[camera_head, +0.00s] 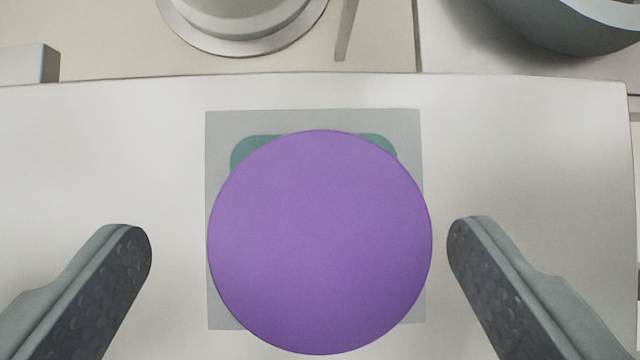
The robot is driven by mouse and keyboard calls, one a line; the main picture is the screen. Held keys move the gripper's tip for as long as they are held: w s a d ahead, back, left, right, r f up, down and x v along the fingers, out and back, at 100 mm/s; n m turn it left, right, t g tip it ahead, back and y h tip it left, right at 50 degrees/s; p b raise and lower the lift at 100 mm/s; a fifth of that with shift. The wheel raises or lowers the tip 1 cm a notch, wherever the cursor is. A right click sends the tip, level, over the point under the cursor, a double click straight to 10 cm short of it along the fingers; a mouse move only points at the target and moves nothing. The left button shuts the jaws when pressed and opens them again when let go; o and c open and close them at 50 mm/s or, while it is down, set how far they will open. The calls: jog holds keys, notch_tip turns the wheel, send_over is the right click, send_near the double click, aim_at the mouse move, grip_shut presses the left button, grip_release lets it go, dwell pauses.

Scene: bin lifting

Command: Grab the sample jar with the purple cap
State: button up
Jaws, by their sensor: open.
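The round purple cap of the sample jar (320,243) fills the middle of the view, seen from straight above. The cap hides the jar's body. Beneath it, a grey square (226,125) with a green rounded patch shows around the cap's edges. My gripper (299,240) is open, with one dark padded finger on each side of the cap. Both fingers are apart from the cap, with a wider gap on the left than on the right. Nothing is held.
The jar is over a white flat surface (110,150) with clear room on both sides. Its far edge runs across the upper view. Beyond it are a pale round base (245,35), a thin grey bar (347,30), a dark grey curved rim (560,35) and a grey block (30,63).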

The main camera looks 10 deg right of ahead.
jog(key=x, duration=0.5)
jog(key=shift+w+d, duration=0.1)
jog(key=shift+d, duration=0.2)
jog(key=shift+c, duration=0.2)
jog(key=c, duration=1.2)
jog(key=shift+r, duration=1.7)
jog(key=shift+s+d+r, duration=0.1)
jog(key=shift+s+d, duration=0.1)
jog(key=s+d, duration=0.3)
jog(key=s, duration=0.1)
jog(key=s+d, duration=0.3)
jog(key=s, duration=0.2)
jog(key=s+d, duration=0.3)
jog(key=s, duration=0.2)
jog(key=shift+s+d, duration=0.25)
jog(key=shift+d, duration=0.1)
